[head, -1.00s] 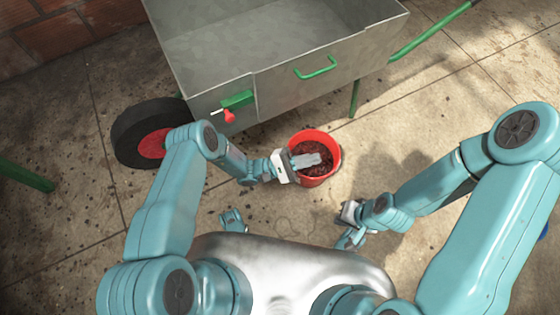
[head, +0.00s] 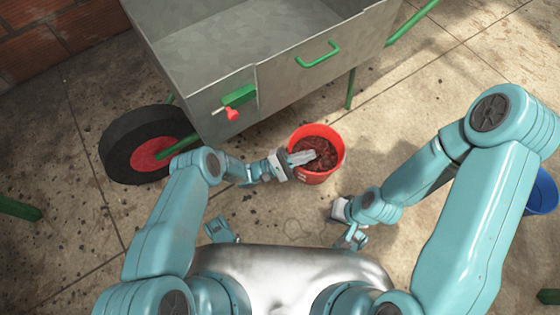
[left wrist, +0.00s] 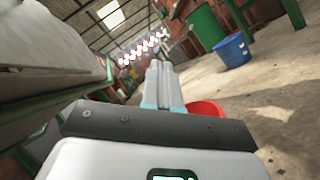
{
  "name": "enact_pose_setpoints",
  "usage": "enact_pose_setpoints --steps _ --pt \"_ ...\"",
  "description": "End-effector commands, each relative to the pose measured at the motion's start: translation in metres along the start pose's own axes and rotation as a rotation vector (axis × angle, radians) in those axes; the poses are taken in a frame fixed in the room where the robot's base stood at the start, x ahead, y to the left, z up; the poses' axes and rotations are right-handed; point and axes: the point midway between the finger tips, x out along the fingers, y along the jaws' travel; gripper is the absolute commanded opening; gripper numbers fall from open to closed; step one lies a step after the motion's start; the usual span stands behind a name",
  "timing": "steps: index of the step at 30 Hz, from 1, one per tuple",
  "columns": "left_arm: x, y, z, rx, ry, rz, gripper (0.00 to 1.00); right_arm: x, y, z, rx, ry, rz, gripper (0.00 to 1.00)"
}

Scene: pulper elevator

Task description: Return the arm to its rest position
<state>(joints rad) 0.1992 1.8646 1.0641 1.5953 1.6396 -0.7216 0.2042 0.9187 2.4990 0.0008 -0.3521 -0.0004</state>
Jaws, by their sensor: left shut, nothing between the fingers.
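My left arm comes in from the left in the head view. Its gripper (head: 304,157) is shut and empty, with its fingertips over the near-left rim of a red bucket (head: 321,176). Dark reddish contents fill part of the bucket. In the left wrist view the closed fingers (left wrist: 158,82) point up and away, and the red bucket (left wrist: 206,108) shows in part behind them. My right arm reaches down on the right; its gripper (head: 340,209) shows only in part, and I cannot tell its jaw state.
A grey metal cart (head: 300,84) with green handles and a black wheel (head: 118,146) stands just beyond the bucket. A red-knobbed green latch (head: 238,96) is on its side. A blue bucket (head: 543,193) stands at the right edge. The concrete floor around is open.

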Motion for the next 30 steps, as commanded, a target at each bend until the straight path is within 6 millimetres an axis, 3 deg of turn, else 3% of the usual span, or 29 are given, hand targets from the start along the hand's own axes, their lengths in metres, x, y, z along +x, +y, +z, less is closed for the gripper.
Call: enact_pose_setpoints --steps 3,9,15,30 --pt "-0.012 -0.002 -0.013 0.002 0.001 0.000 0.00 0.000 0.002 -0.001 0.000 0.000 0.000 0.00" --pt "-0.049 0.000 -0.013 0.000 0.003 0.002 0.00 -0.002 0.002 -0.001 0.001 0.000 0.000 0.00" --pt "-0.071 0.000 -0.012 -0.001 0.001 0.000 0.00 0.000 0.001 0.000 0.000 0.000 0.000 0.00" --pt "-0.078 0.000 -0.010 -0.001 -0.001 -0.001 0.00 0.001 -0.002 0.003 0.001 -0.001 0.000 0.00"
